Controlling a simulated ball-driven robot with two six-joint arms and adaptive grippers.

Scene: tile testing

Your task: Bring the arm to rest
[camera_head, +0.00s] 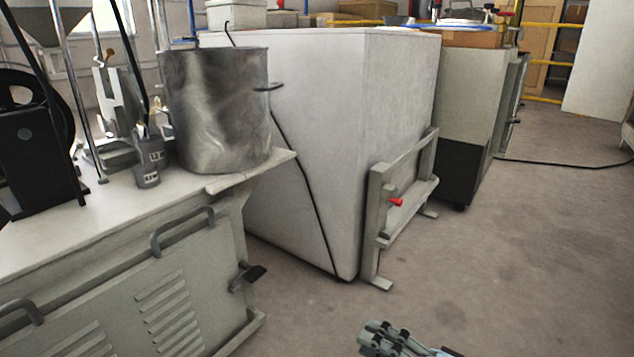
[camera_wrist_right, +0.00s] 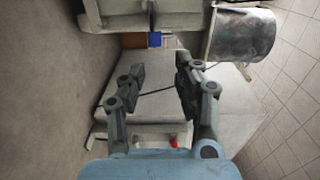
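My right gripper (camera_head: 380,338) shows at the bottom edge of the head view, above the bare floor and apart from everything there. In the right wrist view the right gripper (camera_wrist_right: 160,88) has its two fingers spread apart with nothing between them. Behind the fingers in that view are a large white box and a metal pot. My left gripper is in neither view.
The floor (camera_head: 530,260) at the right is clear.

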